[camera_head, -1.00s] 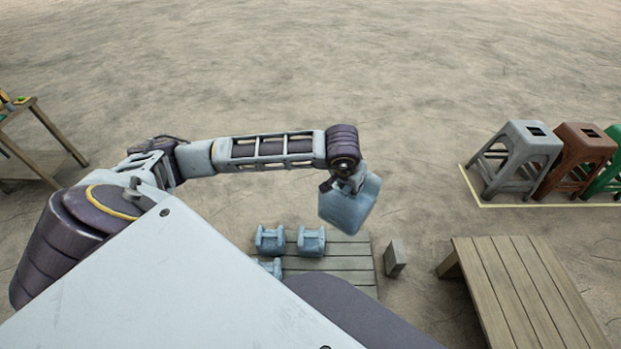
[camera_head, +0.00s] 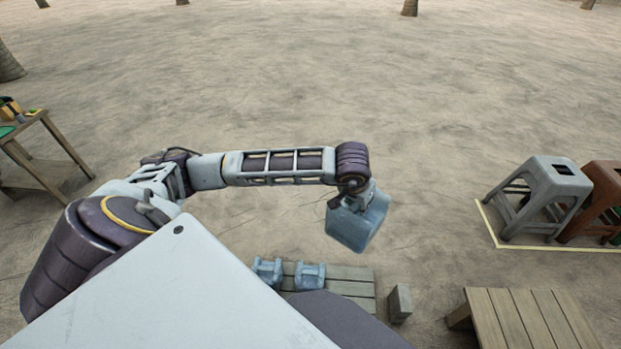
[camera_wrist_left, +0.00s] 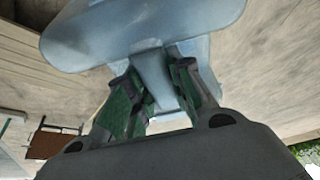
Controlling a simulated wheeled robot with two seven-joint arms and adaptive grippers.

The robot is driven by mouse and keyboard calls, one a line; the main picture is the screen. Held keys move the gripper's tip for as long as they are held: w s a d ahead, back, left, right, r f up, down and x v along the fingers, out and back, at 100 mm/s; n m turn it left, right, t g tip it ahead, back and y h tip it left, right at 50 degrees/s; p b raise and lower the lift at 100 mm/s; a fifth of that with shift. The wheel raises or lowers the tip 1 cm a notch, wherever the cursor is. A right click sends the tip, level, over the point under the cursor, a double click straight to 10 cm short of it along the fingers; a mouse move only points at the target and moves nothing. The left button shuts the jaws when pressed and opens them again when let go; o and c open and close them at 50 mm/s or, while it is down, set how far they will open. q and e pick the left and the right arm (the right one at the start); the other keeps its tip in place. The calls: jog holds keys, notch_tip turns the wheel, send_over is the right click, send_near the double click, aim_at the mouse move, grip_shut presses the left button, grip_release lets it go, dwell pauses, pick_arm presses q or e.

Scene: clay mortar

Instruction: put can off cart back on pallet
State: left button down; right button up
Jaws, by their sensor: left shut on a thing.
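A pale blue can (camera_head: 356,226) hangs tilted from my left gripper (camera_head: 357,192) in the head view, above the ground and beyond the pallet. In the left wrist view the can (camera_wrist_left: 110,40) fills the top, and my left gripper (camera_wrist_left: 165,95) has its green-padded fingers closed around the can's handle. The wooden pallet (camera_head: 345,285) lies on the ground at lower centre with two similar cans, one at its left (camera_head: 267,272) and one beside it (camera_head: 310,276). Part of the pallet is hidden by my body. No cart can be made out. My right gripper is not in view.
A grey block (camera_head: 400,302) stands just right of the pallet. A low wooden platform (camera_head: 525,315) is at lower right. A grey stool (camera_head: 540,195) and a brown stool (camera_head: 600,195) stand at right. A wooden table (camera_head: 40,150) is at far left. Open ground lies beyond.

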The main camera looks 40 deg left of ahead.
pick_arm(q)
jog(key=shift+w+a+r, duration=0.1)
jog(key=shift+w, duration=0.35)
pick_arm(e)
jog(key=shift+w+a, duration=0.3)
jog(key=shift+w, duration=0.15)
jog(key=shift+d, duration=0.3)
